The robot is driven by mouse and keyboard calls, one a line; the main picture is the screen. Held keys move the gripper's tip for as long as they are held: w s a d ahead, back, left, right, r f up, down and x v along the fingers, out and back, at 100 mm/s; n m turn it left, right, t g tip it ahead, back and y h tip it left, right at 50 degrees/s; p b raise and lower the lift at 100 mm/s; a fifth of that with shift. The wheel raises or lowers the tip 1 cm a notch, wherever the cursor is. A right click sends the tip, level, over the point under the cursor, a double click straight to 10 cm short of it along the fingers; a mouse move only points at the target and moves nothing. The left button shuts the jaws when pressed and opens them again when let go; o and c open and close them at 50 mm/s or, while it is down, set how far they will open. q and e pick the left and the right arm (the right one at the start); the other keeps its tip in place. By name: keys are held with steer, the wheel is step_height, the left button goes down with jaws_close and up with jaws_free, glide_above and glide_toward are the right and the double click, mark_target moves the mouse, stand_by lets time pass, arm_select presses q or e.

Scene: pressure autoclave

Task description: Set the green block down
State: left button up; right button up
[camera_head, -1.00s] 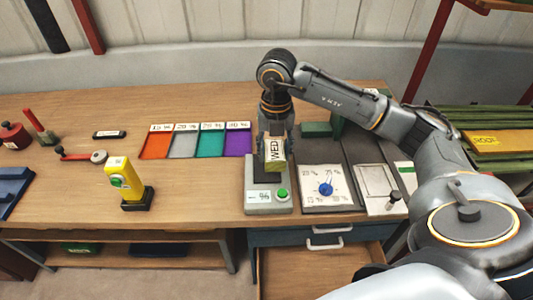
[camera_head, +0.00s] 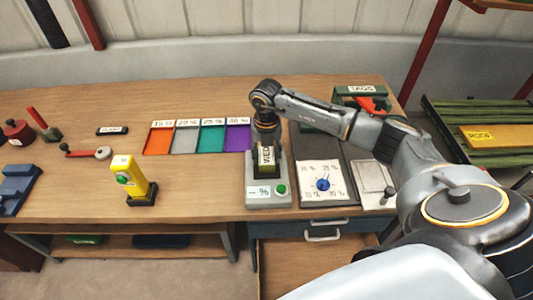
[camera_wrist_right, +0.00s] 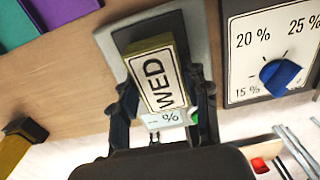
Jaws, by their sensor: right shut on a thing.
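In the head view the block (camera_head: 267,157) is over the plate of a grey meter (camera_head: 268,200) with a green button and a small display showing "-- %". My right gripper (camera_head: 267,146) is shut on the block from above. I cannot tell whether the block's underside touches the meter plate. My left gripper is not in view.
Coloured trays marked with percentages, including an orange one (camera_head: 159,141), lie left of the meter. A dial panel (camera_head: 324,184) stands close on its right. A yellow device (camera_head: 131,180) stands at left. An open drawer (camera_head: 310,262) is below. Bare tabletop lies left of the meter.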

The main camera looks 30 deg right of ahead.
mark_target(266, 154)
steer(key=shift+f, duration=0.1)
steer(key=shift+f, duration=0.15)
steer(key=o, duration=1.2)
steer(key=shift+c, duration=0.2)
steer(key=shift+r, duration=0.35)
steer(key=shift+w+r, duration=0.1)
steer(key=shift+r, duration=0.25)
step_height(266, 154, up, 11)
steer(key=b, duration=0.3)
steer(key=shift+b, duration=0.35)
